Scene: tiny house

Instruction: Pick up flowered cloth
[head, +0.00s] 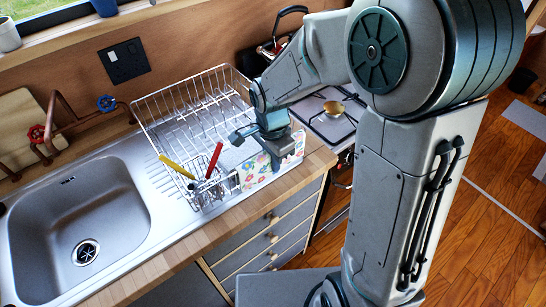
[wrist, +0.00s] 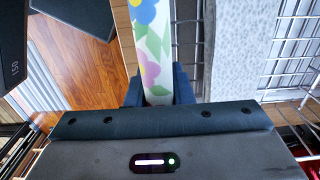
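The flowered cloth (head: 254,173), white with blue, pink and red flowers, hangs upright along the front side of the wire dish rack (head: 175,112). My gripper (head: 285,158) is at the cloth's right end, pointing down. In the wrist view the cloth (wrist: 152,45) shows as a narrow strip running between the two dark fingers of my gripper (wrist: 158,92). The fingers sit close on both sides of the cloth and appear shut on it. The fingertips are partly hidden by the gripper body in the wrist view.
Cutlery with yellow (head: 177,166) and red (head: 214,160) handles stands in a wire holder left of the cloth. The sink (head: 75,225) is at left. A stove (head: 330,115) with a kettle (head: 288,30) is beyond my arm. Drawers (head: 268,240) are below the counter edge.

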